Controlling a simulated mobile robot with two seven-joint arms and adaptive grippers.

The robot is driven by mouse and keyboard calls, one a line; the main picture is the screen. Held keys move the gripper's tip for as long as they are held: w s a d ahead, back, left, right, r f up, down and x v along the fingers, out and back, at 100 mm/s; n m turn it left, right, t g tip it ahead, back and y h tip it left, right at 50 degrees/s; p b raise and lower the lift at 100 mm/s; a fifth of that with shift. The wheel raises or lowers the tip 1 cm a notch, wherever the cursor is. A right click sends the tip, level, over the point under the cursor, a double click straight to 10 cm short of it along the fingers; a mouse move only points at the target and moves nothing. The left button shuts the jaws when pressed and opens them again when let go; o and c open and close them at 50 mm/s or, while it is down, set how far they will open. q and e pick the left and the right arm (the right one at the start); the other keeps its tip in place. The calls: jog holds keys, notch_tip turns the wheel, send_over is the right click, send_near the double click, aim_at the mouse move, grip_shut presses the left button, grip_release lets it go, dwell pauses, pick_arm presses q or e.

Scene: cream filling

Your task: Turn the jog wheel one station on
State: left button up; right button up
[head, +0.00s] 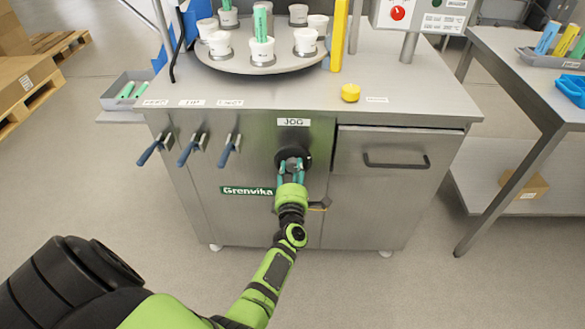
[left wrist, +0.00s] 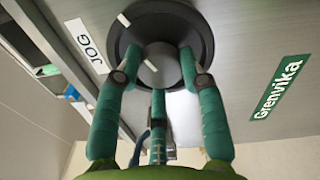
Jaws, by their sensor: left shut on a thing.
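The jog wheel (head: 292,152) is a dark round wheel on the front of the steel machine, just under the white JOG label (head: 293,122). In the left wrist view the wheel (left wrist: 128,38) has a black rim and a grey metal hub with white marks near it. My left gripper (head: 292,168) is shut on the wheel. Its teal fingers reach around the hub in the left wrist view (left wrist: 157,85). The round turntable (head: 228,68) above carries several white cups, and a green piece stands in the front one (head: 262,50). My right gripper is in neither view.
Three blue-handled levers (head: 188,150) stick out left of the wheel. A drawer (head: 385,180) with a dark handle is to its right. A yellow knob (head: 350,92) is on the worktop, and a red button (head: 398,13) is on the control box. A side table (head: 520,75) stands right.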

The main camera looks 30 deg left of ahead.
pick_arm(q)
jog(key=shift+w+r+m, duration=0.15)
jog(key=shift+r+m, duration=0.15)
jog(key=shift+m, duration=0.7)
jog(key=shift+m+p, duration=0.6)
jog(key=shift+m, duration=0.6)
jog(key=shift+d+f+m, duration=0.1)
jog(key=shift+m, duration=0.3)
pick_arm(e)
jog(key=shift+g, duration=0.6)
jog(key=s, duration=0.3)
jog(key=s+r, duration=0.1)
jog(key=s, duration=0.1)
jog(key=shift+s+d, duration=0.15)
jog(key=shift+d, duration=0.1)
pick_arm(q)
jog(key=o, duration=1.1)
jog(key=shift+o, duration=0.2)
jog(key=shift+f, duration=0.15)
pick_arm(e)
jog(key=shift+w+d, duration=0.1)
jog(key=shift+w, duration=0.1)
pick_arm(q)
jog(key=v, duration=0.8)
